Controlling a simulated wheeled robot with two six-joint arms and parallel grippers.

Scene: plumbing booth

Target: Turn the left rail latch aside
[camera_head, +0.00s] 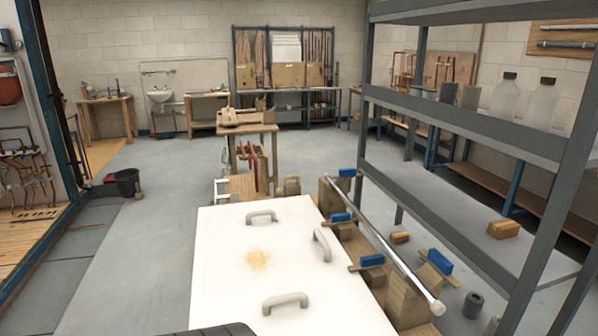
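A pale metal rail (378,238) runs along the right side of the white board, from the back toward the front right. It lies across wooden blocks. Several latch-like pieces with blue blocks sit along it: one (372,260) is near the board's right edge with a thin wooden strip under it, one (341,217) is farther back, one (347,172) is at the far end, and one (439,261) is right of the rail. I cannot tell for sure which is the left rail latch. Neither gripper shows.
The white board (225,275) carries several grey handles, such as the near one (285,302), and a brown stain. A grey metal shelf (450,210) stands close on the right. A black bucket (127,182) is at left. The floor left of the board is clear.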

